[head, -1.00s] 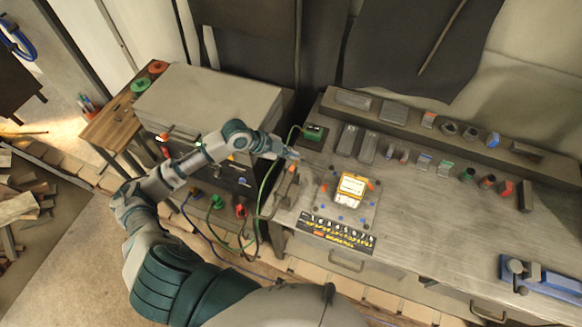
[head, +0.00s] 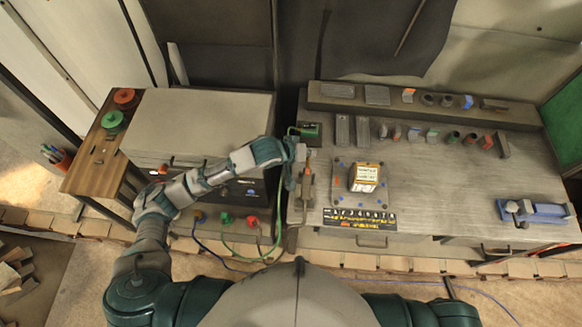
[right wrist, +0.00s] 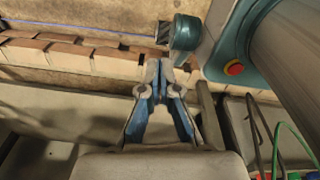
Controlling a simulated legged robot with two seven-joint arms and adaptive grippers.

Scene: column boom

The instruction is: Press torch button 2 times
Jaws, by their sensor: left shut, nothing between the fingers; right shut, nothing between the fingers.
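The torch (head: 307,182), a slim dark tool with an orange part, is at the left end of the grey workbench. Its button is too small to make out. My left gripper (head: 301,154) is at the torch's upper end, close to it or over it; I cannot tell whether they touch. It looks shut, with nothing seen in it. My right gripper (right wrist: 155,68) shows in the right wrist view with blue fingers drawn together, shut and empty, away from the torch and above the floor.
A yellow-labelled box (head: 364,178) sits on a plate right of the torch. A green box (head: 307,132) stands just behind my left gripper. A grey cabinet (head: 205,115) with cables is to the left.

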